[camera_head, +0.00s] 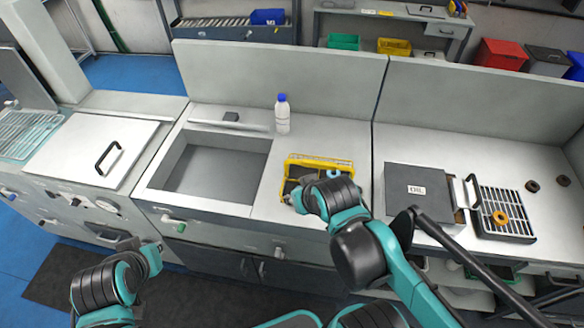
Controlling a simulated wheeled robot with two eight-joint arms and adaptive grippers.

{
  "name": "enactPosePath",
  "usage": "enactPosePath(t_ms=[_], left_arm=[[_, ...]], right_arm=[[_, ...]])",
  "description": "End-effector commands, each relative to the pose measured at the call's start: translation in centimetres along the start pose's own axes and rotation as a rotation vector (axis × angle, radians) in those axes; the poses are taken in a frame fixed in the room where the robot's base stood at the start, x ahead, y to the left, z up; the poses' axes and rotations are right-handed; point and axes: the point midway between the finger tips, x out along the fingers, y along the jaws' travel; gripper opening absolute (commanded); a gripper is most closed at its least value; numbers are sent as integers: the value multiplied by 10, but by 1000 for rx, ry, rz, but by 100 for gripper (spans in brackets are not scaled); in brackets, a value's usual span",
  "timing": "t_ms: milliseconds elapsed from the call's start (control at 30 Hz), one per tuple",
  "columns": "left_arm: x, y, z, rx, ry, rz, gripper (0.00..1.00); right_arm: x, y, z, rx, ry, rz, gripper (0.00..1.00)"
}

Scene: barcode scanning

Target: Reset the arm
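My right arm reaches in from the lower right. Its gripper (291,197) is at the front left of the yellow crate (318,160) on the counter, low by the crate's edge. The black wrist covers most of the fingers and part of the crate, so I cannot see whether it is open or holds anything. My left arm is folded at the lower left, in front of the counter and away from everything on it. Its gripper end (128,243) is small and dark, and its fingers are unclear.
A sink basin (215,167) lies left of the crate, with a white bottle with a blue cap (282,115) behind. At right stand a grey box marked OIL (416,189) and a slotted grate (508,222) with an orange ring (500,218) on it. A lidded unit (95,150) is at left.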

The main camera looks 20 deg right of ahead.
Motion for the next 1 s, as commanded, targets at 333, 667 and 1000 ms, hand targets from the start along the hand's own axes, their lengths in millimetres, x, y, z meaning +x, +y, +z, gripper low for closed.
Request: enactPosePath(t_ms=[333, 667, 1000], left_arm=[[66, 0, 48, 0, 0, 0, 0], [99, 0, 71, 0, 0, 0, 0], [99, 0, 71, 0, 0, 0, 0]], right_arm=[[66, 0, 47, -1, -1, 0, 36], [99, 0, 71, -1, -1, 0, 36], [99, 0, 71, -1, -1, 0, 36]])
